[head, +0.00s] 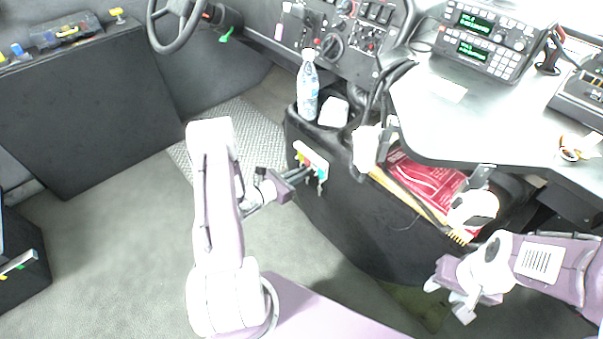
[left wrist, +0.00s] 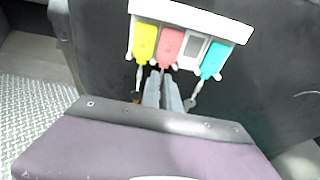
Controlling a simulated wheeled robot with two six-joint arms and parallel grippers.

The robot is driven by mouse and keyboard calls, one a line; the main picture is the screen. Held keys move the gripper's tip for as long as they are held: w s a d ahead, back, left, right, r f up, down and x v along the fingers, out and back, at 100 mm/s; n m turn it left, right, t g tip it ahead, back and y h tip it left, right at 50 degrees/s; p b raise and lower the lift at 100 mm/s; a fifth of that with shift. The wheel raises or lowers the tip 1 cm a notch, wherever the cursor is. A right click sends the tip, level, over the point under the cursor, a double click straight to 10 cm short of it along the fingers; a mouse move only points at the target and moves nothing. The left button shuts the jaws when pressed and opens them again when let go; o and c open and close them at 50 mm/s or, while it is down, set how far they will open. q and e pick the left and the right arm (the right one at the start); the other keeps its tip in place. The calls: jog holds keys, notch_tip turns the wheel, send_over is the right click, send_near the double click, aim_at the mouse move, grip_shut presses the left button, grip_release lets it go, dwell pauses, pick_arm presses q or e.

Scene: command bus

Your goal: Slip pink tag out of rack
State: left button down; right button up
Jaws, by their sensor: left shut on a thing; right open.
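A white rack (left wrist: 190,18) is fixed to the dark console side; it also shows in the head view (head: 312,157). It holds a yellow tag (left wrist: 145,43), the pink tag (left wrist: 170,46) and a teal tag (left wrist: 214,60). A slot between pink and teal shows no tag. My left gripper (left wrist: 163,90) points at the rack from below, its fingers shut at the lower end of the pink tag; it is at the rack in the head view too (head: 305,175). The exact grip is partly hidden by the fingers. My right gripper (head: 450,292) is open and empty, low at the right.
A water bottle (head: 307,88) and a white cup-like item (head: 333,112) stand on the console above the rack. A red packet (head: 425,180) lies in the console bin. A desk (head: 470,125) overhangs at the right.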

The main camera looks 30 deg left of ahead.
pick_arm(q)
jog(key=shift+f+v, duration=0.1)
jog(key=shift+v, duration=0.5)
jog(key=shift+f+v, duration=0.15)
jog(key=shift+v, duration=0.5)
jog(key=v, duration=0.2)
jog(key=p+v, duration=0.1)
jog(key=v, duration=0.1)
jog(key=f+v, duration=0.1)
jog(key=v, duration=0.1)
jog(key=shift+f, duration=0.1)
